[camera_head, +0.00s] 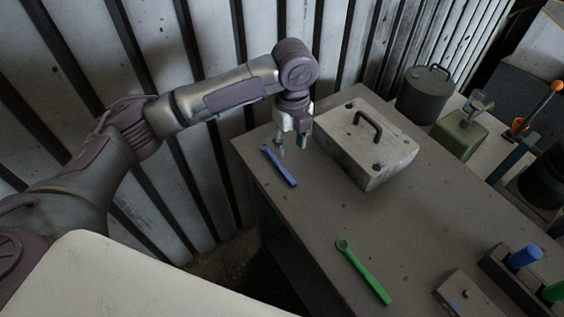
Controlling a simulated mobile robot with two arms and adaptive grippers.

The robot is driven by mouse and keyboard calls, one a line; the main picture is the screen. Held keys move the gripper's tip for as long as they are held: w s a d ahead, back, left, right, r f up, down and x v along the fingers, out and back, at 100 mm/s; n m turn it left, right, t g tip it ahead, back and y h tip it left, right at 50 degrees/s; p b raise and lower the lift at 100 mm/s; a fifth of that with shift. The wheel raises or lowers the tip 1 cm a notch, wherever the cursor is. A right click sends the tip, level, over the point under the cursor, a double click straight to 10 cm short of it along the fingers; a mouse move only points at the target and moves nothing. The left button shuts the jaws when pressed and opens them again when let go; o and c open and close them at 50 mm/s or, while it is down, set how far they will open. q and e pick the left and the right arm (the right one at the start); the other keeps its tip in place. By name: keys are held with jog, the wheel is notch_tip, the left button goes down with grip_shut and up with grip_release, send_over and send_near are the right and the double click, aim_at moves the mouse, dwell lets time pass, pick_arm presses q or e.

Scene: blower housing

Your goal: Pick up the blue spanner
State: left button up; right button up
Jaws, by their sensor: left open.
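The blue spanner (285,172) lies flat on the grey workbench (310,220), near its far left corner. Its ring end points to the back left and its handle to the front right. My left gripper (290,152) points down just above and beside the spanner's upper part. It is open, and nothing shows between its fingers. Whether the fingertips touch the spanner or bench I cannot tell. My right gripper is not in view.
A grey box with a black handle (393,150) stands close to the right of my left gripper. A green spanner (365,272) lies nearer the front. A holder with blue (524,256) and green handles is at the right. A corrugated wall (210,165) runs behind the bench.

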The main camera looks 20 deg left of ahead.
pick_arm(q)
send_over(288, 176)
jog(key=f, duration=0.4)
jog(key=shift+w+d+f, duration=0.1)
jog(key=shift+w+f, duration=0.15)
jog(key=shift+w, duration=0.15)
jog(key=shift+w+f+p, duration=0.1)
jog(key=shift+f+p, duration=0.2)
jog(key=shift+f, duration=0.25)
jog(key=f+p, duration=0.1)
jog(key=f, duration=0.1)
jog(key=s+f, duration=0.1)
jog(key=f, duration=0.1)
jog(key=shift+f+p, duration=0.15)
jog(key=shift+p, duration=0.25)
jog(key=shift+f, duration=0.25)
jog(key=shift+c, duration=0.5)
grip_shut()
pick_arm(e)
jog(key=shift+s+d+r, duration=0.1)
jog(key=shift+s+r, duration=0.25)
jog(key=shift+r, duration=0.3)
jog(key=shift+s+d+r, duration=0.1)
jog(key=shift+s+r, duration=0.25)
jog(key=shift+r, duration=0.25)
